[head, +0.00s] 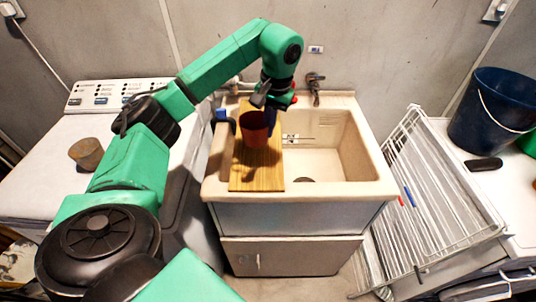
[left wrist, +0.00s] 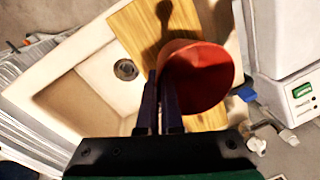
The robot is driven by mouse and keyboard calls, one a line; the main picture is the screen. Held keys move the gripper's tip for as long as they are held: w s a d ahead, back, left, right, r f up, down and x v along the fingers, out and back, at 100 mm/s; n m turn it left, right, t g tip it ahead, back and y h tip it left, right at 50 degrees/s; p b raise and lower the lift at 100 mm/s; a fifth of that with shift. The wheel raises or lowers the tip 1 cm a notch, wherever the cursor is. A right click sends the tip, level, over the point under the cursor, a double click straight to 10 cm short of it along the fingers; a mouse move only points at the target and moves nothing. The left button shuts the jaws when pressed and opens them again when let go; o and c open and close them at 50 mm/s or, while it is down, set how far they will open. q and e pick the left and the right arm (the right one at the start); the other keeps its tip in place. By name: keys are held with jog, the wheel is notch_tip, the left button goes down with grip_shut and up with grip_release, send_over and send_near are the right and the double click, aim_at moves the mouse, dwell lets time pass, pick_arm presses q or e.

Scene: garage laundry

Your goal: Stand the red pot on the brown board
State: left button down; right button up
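The red pot (head: 254,132) is over the brown board (head: 258,180), which lies across the left part of the sink. My left gripper (head: 270,114) is pinched on the pot's wall at its right side; the two dark fingers (left wrist: 160,104) also show in the left wrist view, with the pot (left wrist: 203,78) at their right. The pot looks held a little above the board (left wrist: 143,30), with a shadow on the wood; the exact gap is hard to tell. My right gripper is in neither view.
The white sink (head: 372,180) has an open basin right of the board and a tap (head: 315,84) behind. A brown pot (head: 86,153) stands on the washing machine at left. A drying rack (head: 425,200) and dark blue bucket (head: 490,112) are at right.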

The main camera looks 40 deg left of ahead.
pick_arm(q)
notch_tip(320, 180, down, 8)
jog(key=shift+f+p, duration=0.1)
jog(key=shift+p, duration=1.15)
jog(key=shift+w+f, duration=0.15)
jog(key=shift+f, duration=0.1)
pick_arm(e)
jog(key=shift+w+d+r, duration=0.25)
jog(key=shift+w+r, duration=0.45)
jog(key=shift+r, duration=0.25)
pick_arm(q)
jog(key=c, duration=1.5)
grip_release()
jog(key=shift+f, duration=0.15)
jog(key=o, duration=0.4)
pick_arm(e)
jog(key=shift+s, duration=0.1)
pick_arm(q)
jog(key=shift+r, duration=0.2)
